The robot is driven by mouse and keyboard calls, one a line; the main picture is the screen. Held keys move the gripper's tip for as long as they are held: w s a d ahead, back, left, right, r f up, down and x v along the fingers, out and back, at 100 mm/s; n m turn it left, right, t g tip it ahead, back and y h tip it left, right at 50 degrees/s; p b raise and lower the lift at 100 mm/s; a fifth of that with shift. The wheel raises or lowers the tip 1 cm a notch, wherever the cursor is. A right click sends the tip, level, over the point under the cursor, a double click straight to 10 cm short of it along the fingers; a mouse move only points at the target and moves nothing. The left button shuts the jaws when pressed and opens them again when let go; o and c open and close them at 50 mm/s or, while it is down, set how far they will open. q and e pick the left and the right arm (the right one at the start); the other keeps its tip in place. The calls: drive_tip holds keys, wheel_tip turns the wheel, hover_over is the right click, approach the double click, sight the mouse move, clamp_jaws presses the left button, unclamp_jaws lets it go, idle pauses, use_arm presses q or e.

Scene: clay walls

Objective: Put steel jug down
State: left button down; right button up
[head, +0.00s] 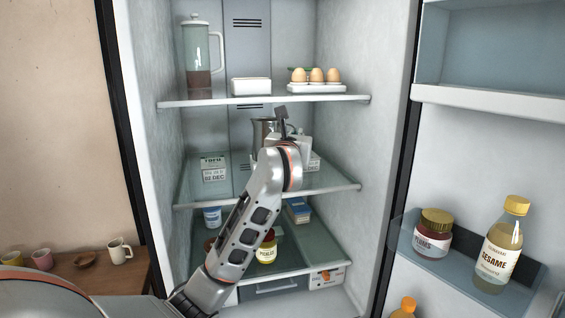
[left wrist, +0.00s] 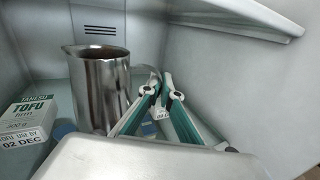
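The steel jug (left wrist: 100,88) stands upright over the middle fridge shelf (head: 335,188); its base is hidden, so I cannot tell whether it touches the shelf. In the head view the jug (head: 262,132) shows only in part behind my arm. My left gripper (left wrist: 161,82) is at the right side of the jug, its two fingertips close together at the handle (left wrist: 150,72), and looks shut on it. In the head view the left gripper (head: 283,128) is mostly hidden by its own wrist. My right gripper is not in view.
A tofu box (left wrist: 28,120) stands left of the jug on the same shelf. The upper shelf (head: 260,100) holds a glass press (head: 199,60), a white dish (head: 251,87) and eggs (head: 316,76). The lower shelf holds jars. The open door (head: 480,155) is at the right.

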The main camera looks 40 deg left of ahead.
use_arm(q)
wheel_tip(320, 180, down, 7)
drive_tip(key=shift+s+r, duration=0.1)
drive_tip(key=shift+a+f, duration=0.1)
drive_tip(key=shift+f, duration=0.2)
drive_tip(key=shift+r, duration=0.1)
drive_tip(key=c, duration=2.3)
unclamp_jaws()
